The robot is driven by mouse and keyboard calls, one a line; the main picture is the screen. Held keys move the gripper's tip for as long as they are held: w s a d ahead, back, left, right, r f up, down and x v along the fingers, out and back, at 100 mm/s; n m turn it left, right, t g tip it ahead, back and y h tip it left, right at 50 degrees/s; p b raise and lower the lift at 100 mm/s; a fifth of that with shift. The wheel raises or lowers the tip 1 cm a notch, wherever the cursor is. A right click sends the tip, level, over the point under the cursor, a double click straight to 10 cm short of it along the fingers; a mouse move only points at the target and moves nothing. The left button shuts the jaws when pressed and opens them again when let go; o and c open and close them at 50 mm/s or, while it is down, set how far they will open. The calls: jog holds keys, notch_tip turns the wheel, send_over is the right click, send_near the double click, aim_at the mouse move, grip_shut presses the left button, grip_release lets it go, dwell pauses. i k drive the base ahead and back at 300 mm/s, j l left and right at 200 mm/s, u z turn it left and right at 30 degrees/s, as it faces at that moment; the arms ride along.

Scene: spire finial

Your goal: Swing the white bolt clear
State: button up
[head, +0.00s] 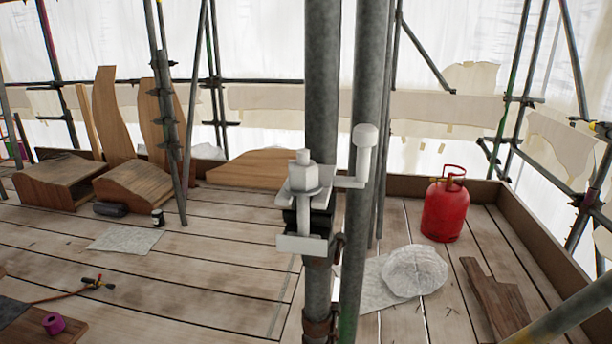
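A white bolt (304,177) with a hexagonal nut and a short stud on top stands upright at a white fitting on the thick grey upright pole (322,80). Its shank shows below the nut, between an upper white bracket and a lower white plate (302,244). The bolt appears seated in the upper bracket, but the slot is hidden by the nut. A white arm with a rounded knob (365,136) reaches to the right from the fitting, in front of a second grey pole. A dark block sits behind the shank. My gripper is not in view.
Grey scaffold poles stand close behind the fitting. A red gas bottle (444,209) and a wrapped pale bundle (414,270) are on the plank floor at right. Wooden boxes (147,186) stand at left. A torch with a hose (97,283) lies at lower left.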

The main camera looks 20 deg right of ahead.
aim_at(303, 155)
jog(key=k+j, duration=0.1)
jog(key=j, duration=0.35)
jog(key=k+j, duration=0.1)
jog(key=j, duration=0.3)
jog(key=k+j+z, duration=0.1)
jog(key=j, duration=0.35)
